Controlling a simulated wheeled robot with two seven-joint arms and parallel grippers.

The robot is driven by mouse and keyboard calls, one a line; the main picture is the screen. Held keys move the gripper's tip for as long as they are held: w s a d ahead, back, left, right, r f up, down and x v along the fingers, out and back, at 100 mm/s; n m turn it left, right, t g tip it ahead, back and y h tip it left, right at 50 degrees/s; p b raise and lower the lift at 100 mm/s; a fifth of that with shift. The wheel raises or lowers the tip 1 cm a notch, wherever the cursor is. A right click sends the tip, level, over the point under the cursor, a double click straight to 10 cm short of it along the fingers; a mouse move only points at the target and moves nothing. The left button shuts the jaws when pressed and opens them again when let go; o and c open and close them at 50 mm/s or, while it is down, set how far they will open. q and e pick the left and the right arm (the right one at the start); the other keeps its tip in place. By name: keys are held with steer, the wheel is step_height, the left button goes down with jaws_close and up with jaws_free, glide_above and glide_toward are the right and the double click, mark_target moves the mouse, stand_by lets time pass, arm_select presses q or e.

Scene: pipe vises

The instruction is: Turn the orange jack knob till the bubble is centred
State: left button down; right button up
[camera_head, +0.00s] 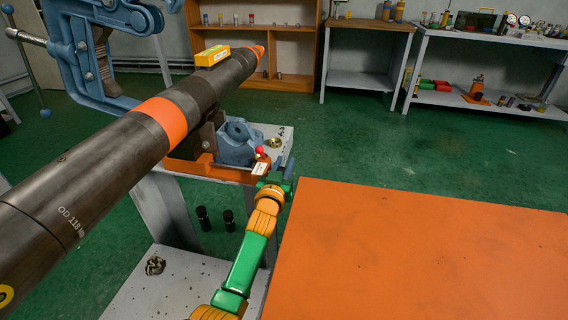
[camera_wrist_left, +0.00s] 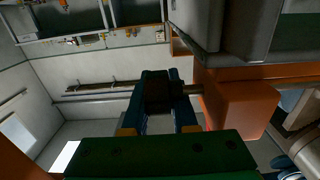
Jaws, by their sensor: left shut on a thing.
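A yellow level (camera_head: 212,55) lies on top of the large dark pipe (camera_head: 110,160); its bubble is too small to read. The pipe rests on a stand with an orange base (camera_head: 205,172), whose block (camera_wrist_left: 238,105) shows close by in the left wrist view. My left gripper (camera_head: 283,166) is at the right end of this base. In the left wrist view its blue fingers are shut on the jack knob (camera_wrist_left: 158,92), which looks dark brown in shadow. A short shaft runs from it toward the orange block. The knob is hidden in the head view. My right gripper is not in view.
A small red ball-topped part (camera_head: 260,151) and a brass ring (camera_head: 274,142) are close to my left gripper. A broad orange tabletop (camera_head: 430,255) fills the lower right. Green floor lies open beyond.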

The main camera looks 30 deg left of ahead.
arm_select(q)
steer(key=g+p, duration=0.3)
steer(key=p, duration=0.2)
steer(key=f+g+h+p, duration=0.1)
steer(key=g+p, duration=0.1)
steer(key=p, duration=0.4)
steer(key=shift+f+g+h, duration=0.1)
steer(key=shift+g+h, duration=0.2)
steer(key=shift+g, duration=0.1)
steer(key=shift+s+f+g+h, duration=0.1)
steer(key=shift+f+g+h, duration=0.3)
steer(key=shift+g, duration=0.7)
steer(key=shift+f+p, duration=0.15)
steer(key=shift+p, duration=0.15)
steer(key=c, duration=1)
jaws_free()
